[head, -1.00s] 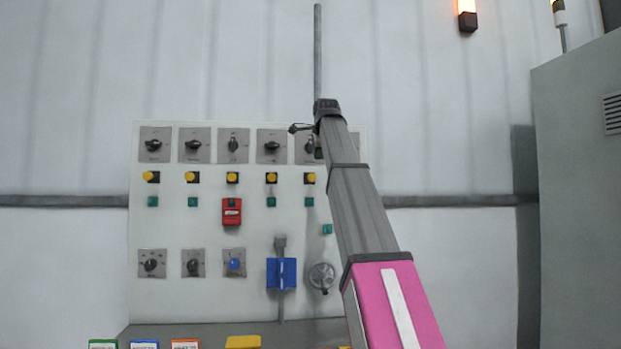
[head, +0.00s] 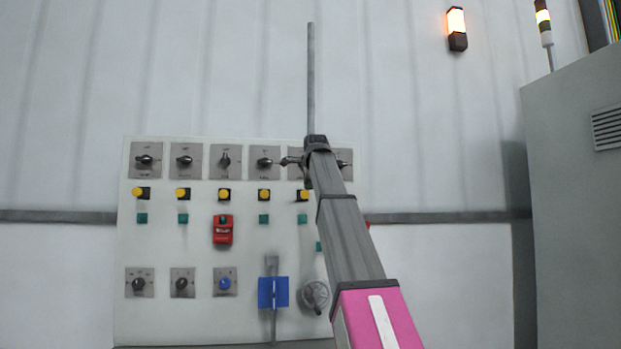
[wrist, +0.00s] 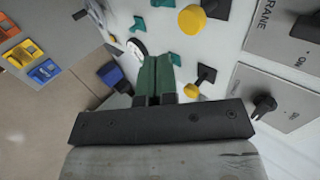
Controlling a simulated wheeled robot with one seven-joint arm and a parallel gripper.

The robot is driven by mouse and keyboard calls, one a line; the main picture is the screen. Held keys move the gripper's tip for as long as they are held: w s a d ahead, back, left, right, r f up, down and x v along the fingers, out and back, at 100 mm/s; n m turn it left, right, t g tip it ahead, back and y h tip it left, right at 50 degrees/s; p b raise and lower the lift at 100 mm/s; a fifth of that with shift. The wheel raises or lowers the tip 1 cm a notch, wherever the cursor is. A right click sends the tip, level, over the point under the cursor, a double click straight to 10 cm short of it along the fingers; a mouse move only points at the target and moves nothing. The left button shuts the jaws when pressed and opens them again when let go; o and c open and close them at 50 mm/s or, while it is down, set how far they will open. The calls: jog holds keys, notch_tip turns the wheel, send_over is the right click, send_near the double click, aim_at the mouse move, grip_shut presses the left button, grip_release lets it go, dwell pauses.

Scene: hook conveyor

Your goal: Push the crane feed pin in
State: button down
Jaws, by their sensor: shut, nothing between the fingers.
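The wrist view shows yellow knobs on black bases on the white board. One yellow knob (wrist: 192,19) lies beside a grey switch plate marked CRANE (wrist: 284,32). Another yellow knob (wrist: 191,91) lies beside a second switch plate (wrist: 272,98). I cannot tell for sure which is the crane feed pin. My gripper (wrist: 155,62) has green fingers, shut together and empty, left of the lower yellow knob in the picture. In the head view the yellow knobs form a row, such as this knob (head: 302,195) beside my arm, which hides the fingers there.
The control board (head: 175,240) also carries a red block (head: 222,229), a blue lever bracket (head: 273,292), a handwheel (head: 315,295) and several teal tags. A grey cabinet (head: 570,210) stands at the right. Coloured boxes (wrist: 30,60) show at left in the wrist view.

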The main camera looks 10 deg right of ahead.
aim_at(305, 192)
jog(key=shift+w+f, duration=0.4)
jog(key=shift+w, duration=0.7)
jog(key=shift+w+f, duration=0.35)
jog(key=shift+w, duration=0.75)
jog(key=shift+w+f, duration=0.4)
jog(key=shift+w, duration=0.7)
jog(key=w, duration=0.3)
jog(key=shift+w, duration=0.35)
jog(key=shift+s, duration=0.1)
